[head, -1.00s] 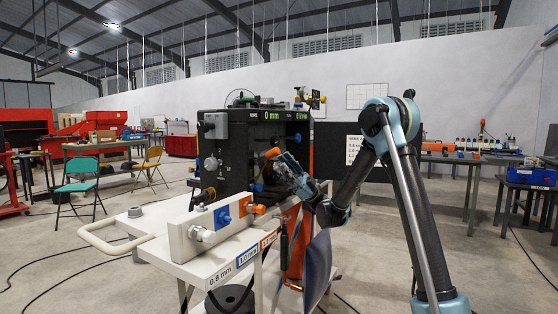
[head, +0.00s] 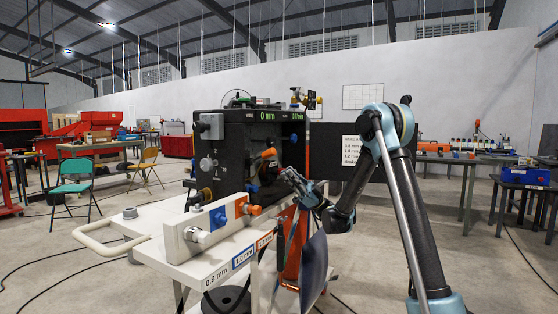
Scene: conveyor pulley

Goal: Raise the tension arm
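The black machine (head: 222,150) stands on a white cart (head: 200,265). An orange-tipped lever (head: 268,153), which looks like the tension arm, sticks out of the machine's open front at a slant. My gripper (head: 284,177) is to the right of the lever and a little below its orange tip. A small gap seems to lie between them, but contact lower down cannot be judged. The gripper is small and seen from the side, so its finger opening is unclear. The machine's dark interior hides the lever's lower end.
A pale block with blue, orange and white knobs (head: 212,222) sits along the cart's front, labelled with wire sizes. A cart handle (head: 105,232) juts out left. A dark spool (head: 227,299) is below.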

